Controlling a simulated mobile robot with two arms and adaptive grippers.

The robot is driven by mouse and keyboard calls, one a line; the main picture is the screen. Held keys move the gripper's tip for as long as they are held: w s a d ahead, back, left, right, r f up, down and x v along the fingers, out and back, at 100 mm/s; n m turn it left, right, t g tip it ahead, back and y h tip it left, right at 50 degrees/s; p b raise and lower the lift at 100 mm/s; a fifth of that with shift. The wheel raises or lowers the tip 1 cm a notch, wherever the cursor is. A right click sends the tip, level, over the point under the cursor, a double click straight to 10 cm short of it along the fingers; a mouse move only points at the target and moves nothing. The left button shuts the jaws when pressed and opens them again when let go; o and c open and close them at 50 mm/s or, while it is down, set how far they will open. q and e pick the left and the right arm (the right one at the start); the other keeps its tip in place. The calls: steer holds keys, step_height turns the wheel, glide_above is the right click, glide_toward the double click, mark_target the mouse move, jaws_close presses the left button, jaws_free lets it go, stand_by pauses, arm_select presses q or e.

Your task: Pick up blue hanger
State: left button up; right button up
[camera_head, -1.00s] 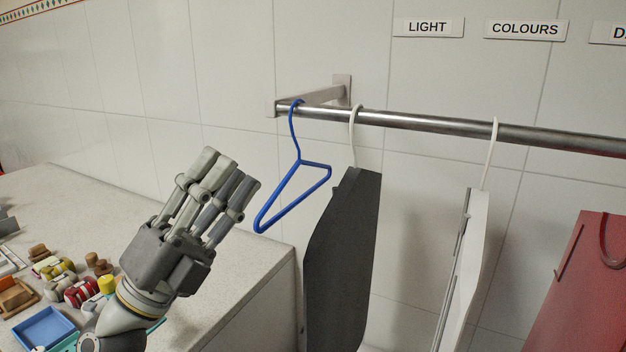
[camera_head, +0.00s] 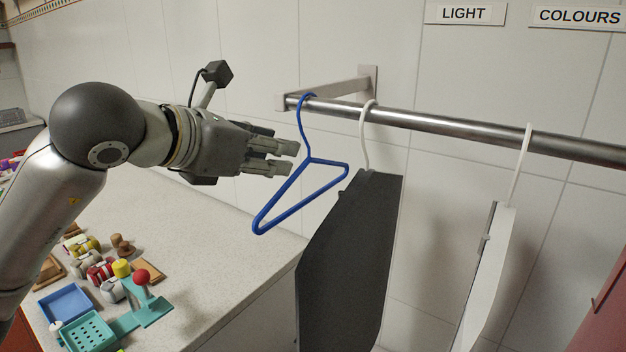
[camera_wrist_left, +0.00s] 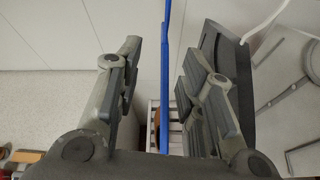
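The blue hanger (camera_head: 330,163) hangs by its hook from the end of the metal rail, near the wall bracket. It is empty. My left gripper (camera_head: 290,158) is just left of the hanger's neck, fingers pointing right toward it. In the left wrist view the gripper (camera_wrist_left: 160,58) has its fingers spread apart. The blue hanger (camera_wrist_left: 165,85) shows there edge-on as a thin upright strip between the fingers, with clear gaps on both sides. My right gripper is in neither view.
A white hook (camera_head: 365,135) with a dark panel (camera_head: 350,260) hangs close to the right on the metal rail (camera_head: 450,129). A white panel (camera_head: 485,270) hangs further right. A counter (camera_head: 225,245) with a blue tray (camera_head: 66,303) and small items lies below left.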

mark_target(306, 160)
arm_select(q)
steer(key=p+x, duration=0.1)
steer(key=x, duration=0.3)
steer(key=shift+w+d+f, duration=0.1)
steer(key=shift+w+d, duration=0.05)
steer(key=p+x, duration=0.3)
steer(key=x, duration=0.1)
steer(key=shift+d+f, duration=0.15)
steer(key=shift+d, duration=0.1)
steer(key=shift+w+d+f, duration=0.1)
steer(key=shift+d+f, duration=0.05)
steer(key=shift+d, duration=0.05)
steer(key=shift+w+f, duration=0.1)
steer(key=shift+c, duration=0.2)
jaws_close()
